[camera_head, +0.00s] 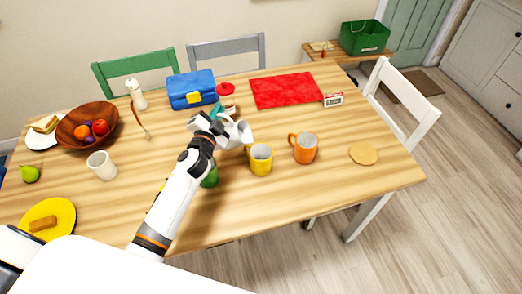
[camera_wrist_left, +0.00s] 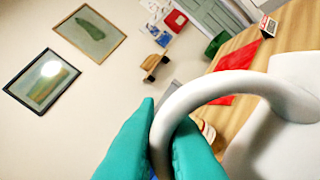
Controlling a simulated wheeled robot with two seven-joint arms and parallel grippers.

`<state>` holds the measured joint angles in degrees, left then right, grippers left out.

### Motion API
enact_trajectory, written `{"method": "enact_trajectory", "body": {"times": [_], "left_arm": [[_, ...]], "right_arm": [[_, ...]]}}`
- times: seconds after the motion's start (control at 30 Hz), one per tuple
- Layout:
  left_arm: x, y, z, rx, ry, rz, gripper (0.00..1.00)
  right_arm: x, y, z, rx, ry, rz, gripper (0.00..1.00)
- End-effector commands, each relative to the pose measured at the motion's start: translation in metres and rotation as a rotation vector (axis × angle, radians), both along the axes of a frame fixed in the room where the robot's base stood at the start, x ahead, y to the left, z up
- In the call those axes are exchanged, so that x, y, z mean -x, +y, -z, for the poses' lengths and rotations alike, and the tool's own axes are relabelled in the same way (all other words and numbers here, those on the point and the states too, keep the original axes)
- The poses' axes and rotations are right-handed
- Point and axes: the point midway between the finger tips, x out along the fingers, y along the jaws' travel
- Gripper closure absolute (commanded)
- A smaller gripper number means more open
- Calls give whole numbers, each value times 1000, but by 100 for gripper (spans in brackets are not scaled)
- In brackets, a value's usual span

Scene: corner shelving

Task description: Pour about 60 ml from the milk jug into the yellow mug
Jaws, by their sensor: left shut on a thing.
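The milk jug (camera_head: 239,133) is white. In the head view it is held above the table beside the yellow mug, towards the upper left, and looks tilted. My left gripper (camera_head: 217,117) is shut on its handle; in the wrist view the teal fingers (camera_wrist_left: 160,145) clasp the white handle (camera_wrist_left: 215,88), with the jug's body (camera_wrist_left: 285,135) at the right edge. The yellow mug (camera_head: 261,165) stands upright on the table with its handle to the left. The milk and the mug's contents cannot be made out. My right gripper is not in view.
An orange mug (camera_head: 305,151) stands right of the yellow mug. A green object (camera_head: 210,177) is partly hidden by my arm. A white cup (camera_head: 101,166), a wooden bowl (camera_head: 72,134) and a blue box (camera_head: 191,91) are further left. A round coaster (camera_head: 363,153) lies at right, with bare table around it.

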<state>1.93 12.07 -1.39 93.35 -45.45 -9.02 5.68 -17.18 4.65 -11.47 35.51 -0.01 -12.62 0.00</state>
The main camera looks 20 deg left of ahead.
Motion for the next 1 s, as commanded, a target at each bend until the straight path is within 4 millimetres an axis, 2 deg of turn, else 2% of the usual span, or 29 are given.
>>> {"method": "enact_trajectory", "body": {"times": [0.27, 1.0], "left_arm": [[-1, -5, -9, -57, 1, 2, 100], [-1, -7, -9, -91, 5, 1, 100]], "right_arm": [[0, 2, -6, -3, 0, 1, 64], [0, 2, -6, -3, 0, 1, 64]]}}
